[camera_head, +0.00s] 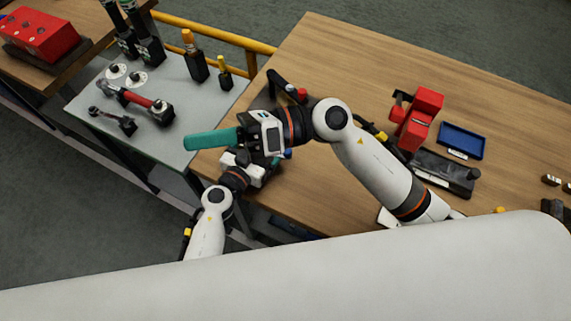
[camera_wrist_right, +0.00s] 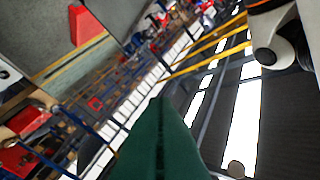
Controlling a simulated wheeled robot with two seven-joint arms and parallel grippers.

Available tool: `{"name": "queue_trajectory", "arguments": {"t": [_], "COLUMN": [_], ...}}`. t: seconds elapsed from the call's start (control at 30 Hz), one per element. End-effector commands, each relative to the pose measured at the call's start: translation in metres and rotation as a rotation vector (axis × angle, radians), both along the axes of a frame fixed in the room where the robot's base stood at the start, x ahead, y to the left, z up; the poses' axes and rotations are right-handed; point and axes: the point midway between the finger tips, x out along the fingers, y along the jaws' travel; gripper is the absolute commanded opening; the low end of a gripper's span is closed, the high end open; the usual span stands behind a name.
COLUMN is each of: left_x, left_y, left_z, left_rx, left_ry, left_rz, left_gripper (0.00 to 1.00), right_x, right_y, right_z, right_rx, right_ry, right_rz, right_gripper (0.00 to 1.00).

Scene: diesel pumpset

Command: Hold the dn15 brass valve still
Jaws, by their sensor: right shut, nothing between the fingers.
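I cannot make out the brass valve in either view. My right gripper (camera_head: 188,142) reaches in from the right in the head view, its long teal fingers shut together and empty, pointing left past the wooden table's edge. In the right wrist view its dark green fingers (camera_wrist_right: 160,105) lie closed against each other, with nothing between them. My left gripper (camera_head: 245,168) is just below the right one in the head view. The right gripper partly covers it, and its fingertips do not show clearly.
The wooden table (camera_head: 340,55) holds a red tool (camera_head: 418,120), a blue tray (camera_head: 461,140) and a black tray (camera_head: 445,171) at right. A grey table (camera_head: 205,107) with several tools stands at left. A yellow rail (camera_head: 210,32) runs behind. The wooden table's back middle is clear.

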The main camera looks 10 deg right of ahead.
Motion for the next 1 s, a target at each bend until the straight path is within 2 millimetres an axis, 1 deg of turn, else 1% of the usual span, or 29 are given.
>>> {"name": "queue_trajectory", "arguments": {"t": [0.03, 0.17, 0.27, 0.37, 0.47, 0.5, 0.57, 0.6, 0.67, 0.7, 0.8, 0.9, 1.0], "left_x": [0.000, 0.000, 0.000, 0.000, 0.000, 0.000, 0.000, 0.000, 0.000, 0.000, 0.000, 0.000, 0.000], "left_y": [0.000, 0.000, 0.000, 0.000, 0.000, 0.000, 0.000, 0.000, 0.000, 0.000, 0.000, 0.000, 0.000], "left_z": [0.000, 0.000, 0.000, 0.000, 0.000, 0.000, 0.000, 0.000, 0.000, 0.000, 0.000, 0.000, 0.000], "left_rx": [0.001, 0.001, 0.001, 0.001, 0.001, 0.001, 0.001, 0.001, 0.001, 0.001, 0.001, 0.001, 0.001], "left_ry": [-0.001, -0.001, -0.001, -0.001, -0.001, -0.001, -0.001, -0.001, -0.001, -0.001, -0.001, -0.001, -0.001], "left_rz": [0.000, 0.000, 0.000, 0.000, 0.000, 0.000, 0.000, 0.000, 0.000, 0.000, 0.000, 0.000, 0.000], "left_gripper": [0.55, 0.55, 0.55, 0.55, 0.55, 0.55, 0.55, 0.55, 0.55, 0.55, 0.55, 0.55, 0.55], "right_x": [0.001, 0.010, 0.018, 0.023, 0.025, 0.024, 0.021, 0.017, 0.010, 0.004, -0.012, -0.026, -0.035], "right_y": [-0.001, -0.012, -0.025, -0.041, -0.061, -0.070, -0.084, -0.094, -0.108, -0.117, -0.137, -0.151, -0.159], "right_z": [-0.004, -0.014, -0.030, -0.052, -0.080, -0.093, -0.114, -0.128, -0.149, -0.163, -0.192, -0.212, -0.224], "right_rx": [0.062, 0.197, 0.281, 0.348, 0.395, 0.407, 0.419, 0.424, 0.423, 0.418, 0.401, 0.380, 0.366], "right_ry": [0.057, 0.173, 0.267, 0.364, 0.462, 0.501, 0.562, 0.599, 0.653, 0.686, 0.755, 0.804, 0.831], "right_rz": [-0.039, -0.161, -0.274, -0.402, -0.543, -0.603, -0.694, -0.755, -0.842, -0.897, -1.014, -1.098, -1.147], "right_gripper": [0.00, 0.00, 0.00, 0.00, 0.00, 0.00, 0.00, 0.00, 0.00, 0.00, 0.00, 0.00, 0.00]}}
